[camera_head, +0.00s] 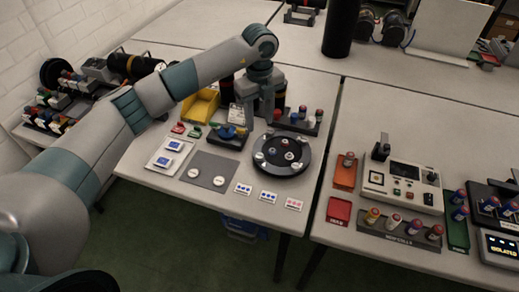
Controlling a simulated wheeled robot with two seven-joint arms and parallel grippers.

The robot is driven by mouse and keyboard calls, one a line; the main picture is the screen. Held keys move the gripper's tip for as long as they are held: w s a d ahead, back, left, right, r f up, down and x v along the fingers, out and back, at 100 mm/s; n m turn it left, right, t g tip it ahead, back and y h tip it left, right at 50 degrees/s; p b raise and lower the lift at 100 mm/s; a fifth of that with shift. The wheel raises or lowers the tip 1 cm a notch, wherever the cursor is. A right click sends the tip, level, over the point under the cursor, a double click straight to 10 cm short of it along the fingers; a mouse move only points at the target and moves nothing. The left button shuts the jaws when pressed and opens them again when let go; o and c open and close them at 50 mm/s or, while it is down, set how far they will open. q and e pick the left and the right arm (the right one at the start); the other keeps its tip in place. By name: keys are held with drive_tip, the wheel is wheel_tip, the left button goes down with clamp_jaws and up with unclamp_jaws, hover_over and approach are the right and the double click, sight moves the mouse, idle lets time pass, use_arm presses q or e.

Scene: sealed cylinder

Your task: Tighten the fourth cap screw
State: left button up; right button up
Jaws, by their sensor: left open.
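A black round cap (282,169) lies on the table below the middle of the view. Several small screw heads, some pale and some reddish, sit on its top; I cannot tell which is the fourth cap screw. My left gripper (259,123) points down just behind and left of the cap's back rim, with its two fingers apart. I see nothing between the fingers, and it appears clear of the screw heads. My right gripper is not in view.
A grey mat (209,169) with two white discs lies left of the cap. A yellow bin (200,105) stands behind. Three white cards (268,196) lie in front. A control box (402,186) and an orange tray (345,172) are on the right table.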

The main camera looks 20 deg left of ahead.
sight(259, 155)
use_arm(q)
wheel_tip(259, 155, down, 14)
drive_tip(key=p, duration=0.4)
drive_tip(key=shift+r+p, duration=0.15)
drive_tip(key=shift+p, duration=0.25)
drive_tip(key=shift+f, duration=0.6)
drive_tip(key=shift+c, duration=0.2)
clamp_jaws()
